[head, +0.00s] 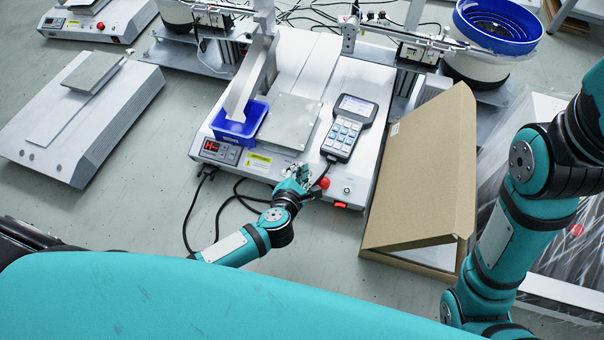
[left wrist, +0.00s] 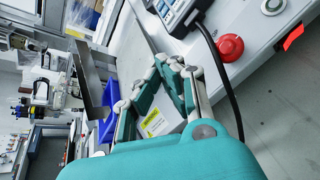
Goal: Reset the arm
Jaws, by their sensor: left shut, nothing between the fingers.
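My left gripper (head: 300,178) is at the front edge of the central gantry screwdriver machine (head: 352,184), close to its red stop button (head: 323,183). In the left wrist view, the left fingers (left wrist: 175,65) come together at their tips, shut and empty. The red button (left wrist: 230,47) shows there to the right of the fingertips. I cannot tell whether the fingers touch the machine. My right arm (head: 520,215) hangs at the right side. Its gripper is out of view.
A blue bin (head: 240,124) and a handheld keypad (head: 351,122) sit on the machine. A cardboard box (head: 420,165) stands close on its right. A black cable (head: 230,195) hangs at the front. Another grey machine (head: 80,130) is at left. The floor in front is mostly clear.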

